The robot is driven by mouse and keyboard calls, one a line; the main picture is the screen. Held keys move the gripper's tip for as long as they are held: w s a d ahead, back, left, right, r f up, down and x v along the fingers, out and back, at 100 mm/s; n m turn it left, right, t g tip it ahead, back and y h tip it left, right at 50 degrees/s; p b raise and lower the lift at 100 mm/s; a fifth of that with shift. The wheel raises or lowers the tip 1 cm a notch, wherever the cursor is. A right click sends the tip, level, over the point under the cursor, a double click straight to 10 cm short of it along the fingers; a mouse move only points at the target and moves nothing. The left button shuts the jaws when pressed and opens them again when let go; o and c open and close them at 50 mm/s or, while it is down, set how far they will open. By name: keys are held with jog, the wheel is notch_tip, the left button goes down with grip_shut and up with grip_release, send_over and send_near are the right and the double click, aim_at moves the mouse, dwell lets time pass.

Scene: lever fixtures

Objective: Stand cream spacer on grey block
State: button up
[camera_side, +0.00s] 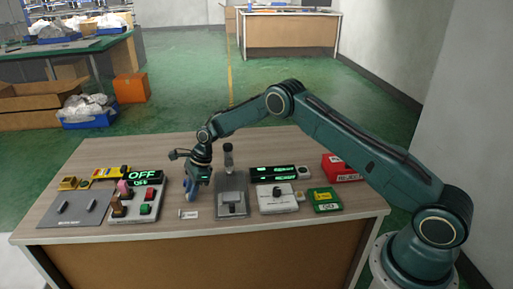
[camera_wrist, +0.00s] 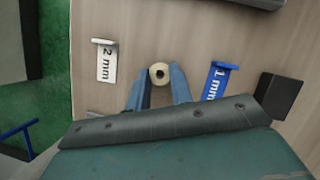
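The cream spacer (camera_wrist: 160,74) is a small ring between the tips of my gripper's blue fingers (camera_wrist: 160,80) in the wrist view. The fingers stand apart on either side of it; I cannot tell whether they press on it. In the side view my gripper (camera_side: 190,191) is low over the middle of the table, and the spacer cannot be made out there. A dark grey block (camera_wrist: 279,96) shows at the right of the wrist view, partly covered by my gripper body. It may be the grey block; I cannot pick it out in the side view.
A white "2 mm" tag (camera_wrist: 105,62) and a blue "1 mm" tag (camera_wrist: 217,82) flank my fingers. A grey lever fixture (camera_side: 231,206) stands right of my gripper. A switch panel (camera_side: 149,213) and a grey plate (camera_side: 75,212) are left. A green box (camera_side: 324,200) is right.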

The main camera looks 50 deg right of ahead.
jog(key=shift+r, duration=0.15)
notch_tip(320, 180, up, 20)
dwell(0.9)
jog(key=shift+f, duration=0.2)
dwell(0.4)
jog(key=s+d+f, duration=0.7)
jog(key=s+f, duration=0.2)
jog(key=s, duration=0.3)
jog(key=shift+f, duration=0.15)
jog(key=shift+f, duration=0.2)
dwell(0.5)
jog(key=shift+f, duration=1.3)
jog(key=shift+f, duration=1.5)
dwell(0.7)
